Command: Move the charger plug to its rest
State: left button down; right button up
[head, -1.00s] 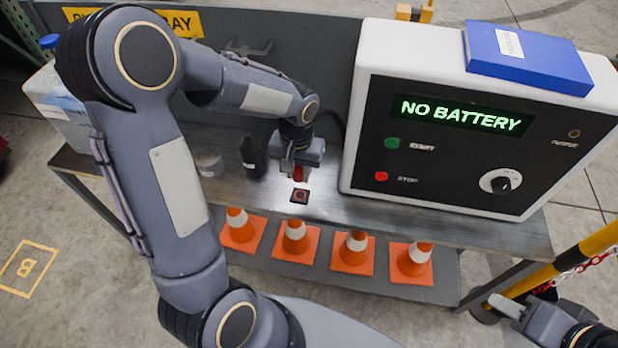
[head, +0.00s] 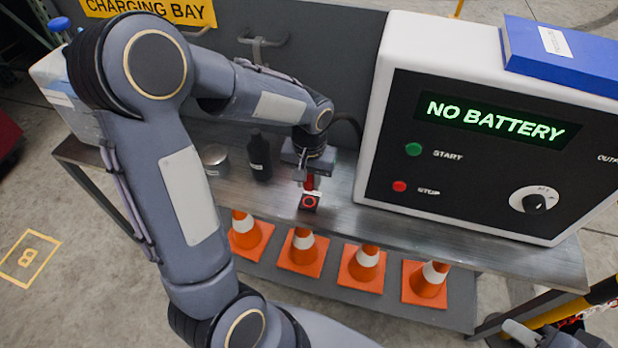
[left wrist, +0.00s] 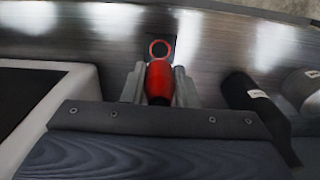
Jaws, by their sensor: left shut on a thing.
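The red charger plug (head: 310,183) is between the fingers of my left gripper (head: 308,178), which is shut on it over the metal bench. In the left wrist view, the red plug (left wrist: 159,82) sits between the two grey fingers (left wrist: 158,88). A small black square with a red ring (head: 310,202) shows just in front of the plug. I cannot tell whether the plug touches it. A dark hooked bracket (head: 262,42) is on the grey back panel; I cannot tell whether it is the rest. My right gripper (head: 522,332) shows only partly at the bottom right.
A white charger box (head: 385,110) reading "NO BATTERY" stands right of the left gripper. A black bottle (head: 260,158) and a round tin (head: 215,160) stand to its left. Several orange cones (head: 303,250) stand on the lower shelf. The bench front (head: 400,228) is clear.

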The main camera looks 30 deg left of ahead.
aim_at(309, 202)
pick_arm(q)
jog(key=shift+f+b, duration=1.8)
jog(key=shift+f, duration=0.65)
jog(key=shift+f+b, duration=0.4)
jog(key=shift+f, duration=0.2)
jog(key=c, duration=1.1)
grip_release()
jog(key=shift+o, duration=0.2)
jog(key=shift+r, duration=0.15)
notch_tip(309, 202, up, 8)
jog(key=shift+f+p, duration=0.15)
jog(key=shift+p, duration=0.95)
jog(key=shift+s, duration=0.1)
